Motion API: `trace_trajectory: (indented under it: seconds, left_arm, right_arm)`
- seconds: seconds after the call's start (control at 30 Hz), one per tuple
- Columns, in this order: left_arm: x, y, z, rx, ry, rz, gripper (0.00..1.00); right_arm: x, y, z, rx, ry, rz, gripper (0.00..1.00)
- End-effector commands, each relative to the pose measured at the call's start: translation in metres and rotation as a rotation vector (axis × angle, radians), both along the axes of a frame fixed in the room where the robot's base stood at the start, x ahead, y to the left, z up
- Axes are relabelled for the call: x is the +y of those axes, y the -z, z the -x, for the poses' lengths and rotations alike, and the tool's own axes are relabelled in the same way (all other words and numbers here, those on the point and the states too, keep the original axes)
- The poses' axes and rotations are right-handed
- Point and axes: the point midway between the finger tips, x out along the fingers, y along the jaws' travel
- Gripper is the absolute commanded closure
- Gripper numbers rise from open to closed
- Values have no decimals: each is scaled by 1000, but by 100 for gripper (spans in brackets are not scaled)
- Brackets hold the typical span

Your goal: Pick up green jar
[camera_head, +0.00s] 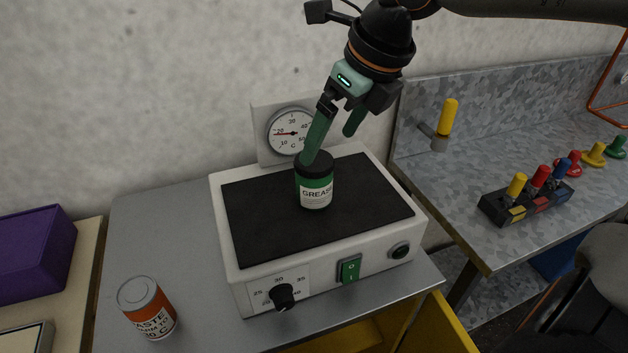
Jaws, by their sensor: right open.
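The green jar (315,184) has a dark lid and a white label reading "GREASE". It stands upright on the black top of the white heating plate (232,262). My right gripper (332,145) comes down from above with green fingers. One finger reaches the jar's lid at its left side, and the other finger is behind and to the right, higher up. The gripper is open, and the jar is not held. I cannot tell whether the near finger touches the lid. My left gripper is not in view.
An orange and white paste can (150,308) stands at the grey table's front left. A dial gauge (291,131) is behind the plate. A purple box (36,252) is at the far left. A bench with coloured-handled tools (527,196) stands at the right.

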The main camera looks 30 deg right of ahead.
Motion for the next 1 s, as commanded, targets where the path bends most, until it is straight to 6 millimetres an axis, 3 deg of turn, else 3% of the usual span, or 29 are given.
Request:
trace_trajectory:
  seconds: [0.67,1.0]
  left_arm:
    - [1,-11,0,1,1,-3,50]
    - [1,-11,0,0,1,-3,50]
  right_arm:
    - [11,62,-28,3,0,0,0]
    - [11,66,-30,-2,-1,-1,2]
